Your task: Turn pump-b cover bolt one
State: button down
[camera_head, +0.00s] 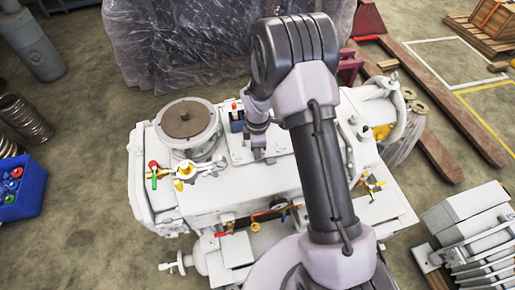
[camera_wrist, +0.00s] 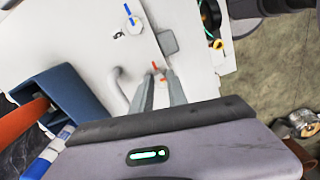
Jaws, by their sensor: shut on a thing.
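My gripper (camera_head: 264,154) points down onto a pale cover plate (camera_head: 238,150) on top of the white pump machine (camera_head: 265,190). In the wrist view my gripper (camera_wrist: 161,75) has its two grey fingers close together on the cover plate (camera_wrist: 95,45). They are shut on a small red-marked bolt (camera_wrist: 154,67), mostly hidden between the tips. A similar bolt with a blue mark (camera_wrist: 131,18) sits farther up the plate, apart from the fingers. I cannot read which bolt is number one.
A blue holder (camera_head: 237,122) with an orange-handled tool stands close left of my gripper; the holder also shows in the wrist view (camera_wrist: 70,92). A round brown-topped port (camera_head: 186,120) rises farther left. Plastic-wrapped goods (camera_head: 170,45) stand behind the machine.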

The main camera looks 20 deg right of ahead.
jog(key=shift+s+f+n, duration=0.15)
jog(key=shift+n, duration=0.75)
jog(key=c, duration=1.3)
grip_release()
notch_tip(320, 180, up, 18)
jog(key=p, duration=0.4)
jog(key=shift+f, duration=0.25)
